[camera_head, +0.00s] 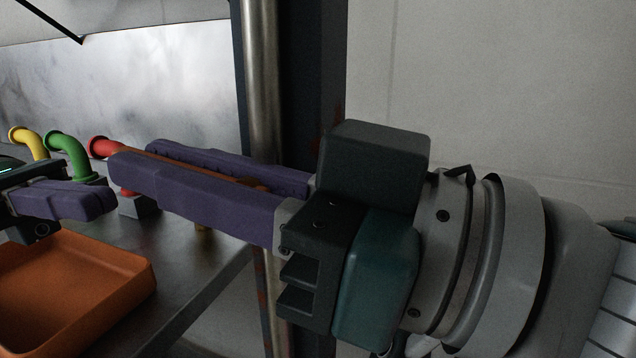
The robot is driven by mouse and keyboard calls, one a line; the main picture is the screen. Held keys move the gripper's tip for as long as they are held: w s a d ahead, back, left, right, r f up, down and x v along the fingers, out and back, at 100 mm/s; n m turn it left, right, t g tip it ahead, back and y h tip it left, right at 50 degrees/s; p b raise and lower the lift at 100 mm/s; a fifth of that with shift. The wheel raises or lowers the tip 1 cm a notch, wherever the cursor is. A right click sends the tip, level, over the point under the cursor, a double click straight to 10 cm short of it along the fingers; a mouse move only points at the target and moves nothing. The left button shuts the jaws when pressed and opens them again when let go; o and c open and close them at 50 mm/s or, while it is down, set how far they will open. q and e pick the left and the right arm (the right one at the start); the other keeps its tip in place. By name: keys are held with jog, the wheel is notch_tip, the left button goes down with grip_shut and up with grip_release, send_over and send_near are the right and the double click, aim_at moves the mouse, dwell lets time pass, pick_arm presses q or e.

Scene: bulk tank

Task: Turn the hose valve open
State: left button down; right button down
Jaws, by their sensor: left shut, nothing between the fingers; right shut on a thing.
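My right gripper (130,160) comes in from the right. Its long purple fingers are shut on a thin orange-brown bar (190,168), which may be the hose valve's handle. The bar runs lengthwise between the fingers, and most of it is hidden. A red bent pipe (101,146) is just beyond the fingertips. A grey block (138,206) with a bit of red on top shows below the fingers. I cannot tell how the bar joins these. My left gripper (112,197) is shut and empty at the left, below and left of the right fingertips.
A yellow bent pipe (27,138) and a green bent pipe (67,148) stand left of the red one. An orange tray (118,262) lies on the grey metal table (195,275) at the lower left. A metal post (262,80) stands behind my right gripper.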

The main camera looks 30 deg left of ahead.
pick_arm(q)
jog(key=shift+x, duration=2.7)
jog(key=shift+r, duration=0.8)
pick_arm(e)
jog(key=shift+f, duration=0.1)
jog(key=c, duration=0.9)
grip_release()
jog(key=shift+f, duration=0.1)
jog(key=shift+d, duration=0.1)
